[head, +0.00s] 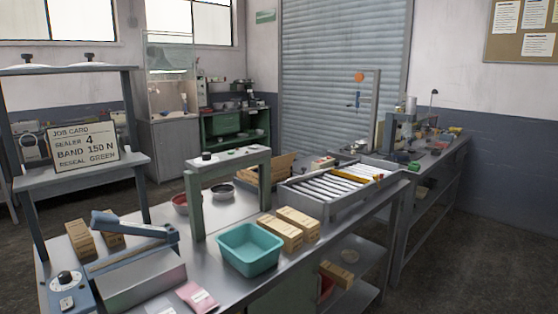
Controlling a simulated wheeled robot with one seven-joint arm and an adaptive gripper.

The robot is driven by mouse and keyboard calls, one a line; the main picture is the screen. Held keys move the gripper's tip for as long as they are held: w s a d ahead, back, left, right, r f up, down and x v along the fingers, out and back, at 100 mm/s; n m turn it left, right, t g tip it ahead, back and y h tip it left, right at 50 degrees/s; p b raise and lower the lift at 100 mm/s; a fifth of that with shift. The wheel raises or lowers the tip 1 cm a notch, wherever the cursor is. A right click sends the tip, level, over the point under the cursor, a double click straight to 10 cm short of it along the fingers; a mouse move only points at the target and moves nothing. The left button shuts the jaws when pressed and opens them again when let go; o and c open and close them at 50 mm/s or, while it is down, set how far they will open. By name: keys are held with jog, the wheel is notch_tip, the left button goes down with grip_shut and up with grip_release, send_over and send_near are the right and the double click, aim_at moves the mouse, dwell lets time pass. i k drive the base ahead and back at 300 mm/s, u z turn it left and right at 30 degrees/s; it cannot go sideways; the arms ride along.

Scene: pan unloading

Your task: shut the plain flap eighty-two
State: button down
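I cannot make out any flap marked eighty-two. A sealer with a blue-grey lever arm (125,224) stands at the near left of the metal bench (228,284); its lever looks raised at a slant. A grey metal box (142,284) lies in front of it. A control box with a dial (66,284) is beside it at the left. A job card (82,144) reads sealer 4, band 150 N, reseal green. A pink packet (197,297) lies at the bench's front edge. My gripper is not in view.
A teal bin (249,249) and several tan cartons (298,223) stand on the bench. A green-grey frame (228,160) rises over bowls (221,191) behind the bin. A roller tray (330,187) is at the right. Dark floor (490,250) is clear at the far right.

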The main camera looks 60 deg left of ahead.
aim_at(285, 162)
jog(key=u, duration=0.75)
jog(key=i, duration=0.85)
jog(key=u, duration=0.9)
